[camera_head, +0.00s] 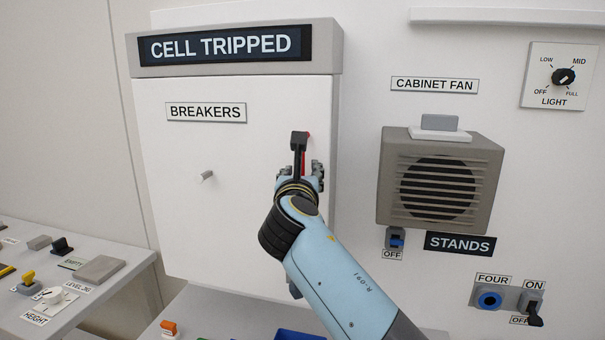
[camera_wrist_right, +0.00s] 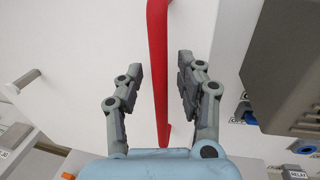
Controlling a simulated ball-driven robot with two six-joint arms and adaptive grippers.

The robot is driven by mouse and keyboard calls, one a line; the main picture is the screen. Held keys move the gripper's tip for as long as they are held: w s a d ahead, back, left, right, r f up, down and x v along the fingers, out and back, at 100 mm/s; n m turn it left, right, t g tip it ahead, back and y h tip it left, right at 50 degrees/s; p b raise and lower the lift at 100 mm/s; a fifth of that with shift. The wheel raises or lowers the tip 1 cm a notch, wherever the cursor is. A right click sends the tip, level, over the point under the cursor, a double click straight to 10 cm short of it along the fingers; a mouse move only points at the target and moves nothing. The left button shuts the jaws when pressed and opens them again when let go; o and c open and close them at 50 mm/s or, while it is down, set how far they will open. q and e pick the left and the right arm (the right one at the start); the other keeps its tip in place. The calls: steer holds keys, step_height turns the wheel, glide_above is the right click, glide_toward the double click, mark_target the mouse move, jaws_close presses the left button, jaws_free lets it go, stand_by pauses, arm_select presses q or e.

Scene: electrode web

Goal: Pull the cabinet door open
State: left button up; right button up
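The white cabinet door (camera_head: 225,225) carries a BREAKERS label and looks shut beneath the CELL TRIPPED sign. Its red upright handle (camera_wrist_right: 158,60) is near the door's right side. In the head view most of the handle is hidden behind my right gripper (camera_head: 300,165). In the right wrist view my right gripper (camera_wrist_right: 159,80) is open, one finger on each side of the red handle. A small gap shows between the handle and each finger. My left gripper is not in view.
A grey knob (camera_head: 206,175) sticks out of the door's left half. A grey louvred fan box (camera_head: 390,190) juts from the wall to the right of the door. A control desk (camera_head: 110,253) stands at the lower left. Switches (camera_head: 534,305) are at the lower right.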

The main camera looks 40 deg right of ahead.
jaws_close()
stand_by(0.6)
